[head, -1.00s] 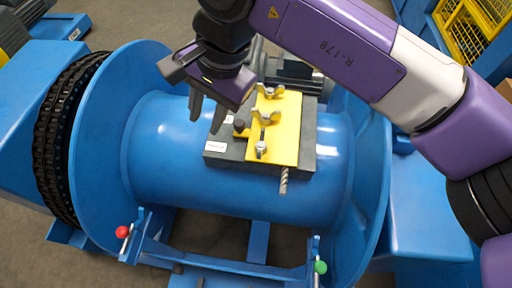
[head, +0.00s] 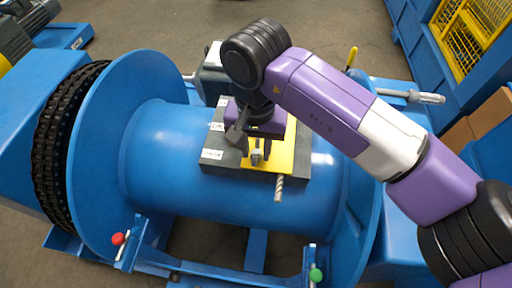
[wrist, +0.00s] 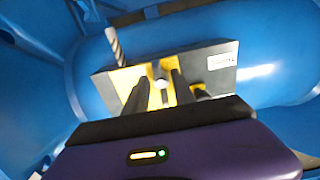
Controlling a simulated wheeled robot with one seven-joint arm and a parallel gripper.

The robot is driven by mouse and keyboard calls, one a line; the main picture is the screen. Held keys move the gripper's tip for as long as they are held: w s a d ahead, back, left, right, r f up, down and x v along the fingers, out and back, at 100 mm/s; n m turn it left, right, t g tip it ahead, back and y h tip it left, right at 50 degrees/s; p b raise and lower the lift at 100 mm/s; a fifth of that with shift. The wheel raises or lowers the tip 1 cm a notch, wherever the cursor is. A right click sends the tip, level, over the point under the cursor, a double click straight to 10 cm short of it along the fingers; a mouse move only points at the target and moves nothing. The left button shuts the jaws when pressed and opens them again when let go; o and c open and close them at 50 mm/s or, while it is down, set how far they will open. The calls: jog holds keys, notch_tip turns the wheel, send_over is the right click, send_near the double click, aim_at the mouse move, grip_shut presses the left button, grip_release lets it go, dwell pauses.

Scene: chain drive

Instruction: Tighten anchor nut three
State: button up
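A yellow clamp plate (head: 285,155) lies on a dark block (head: 232,166) on top of the blue drum. A silver wing nut (head: 257,157) shows at the plate's near end, just below my gripper (head: 256,150). My gripper points down over the plate with its two dark fingers apart. The wrist view shows the fingers (wrist: 160,92) over the yellow plate, with a small grey piece between them. I cannot tell whether they touch a nut. The other wing nuts are hidden by my gripper and arm. The labels are too small to read.
The blue drum (head: 165,150) has large flanges and a black chain (head: 55,140) at left. A rope end (head: 279,188) sticks out from the block's near side. A red knob (head: 118,239) and a green knob (head: 315,275) stand in front. A yellow-handled lever (head: 351,56) is behind.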

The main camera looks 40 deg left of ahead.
jog(key=shift+f, duration=0.3)
grip_shut()
jog(key=shift+m, duration=0.3)
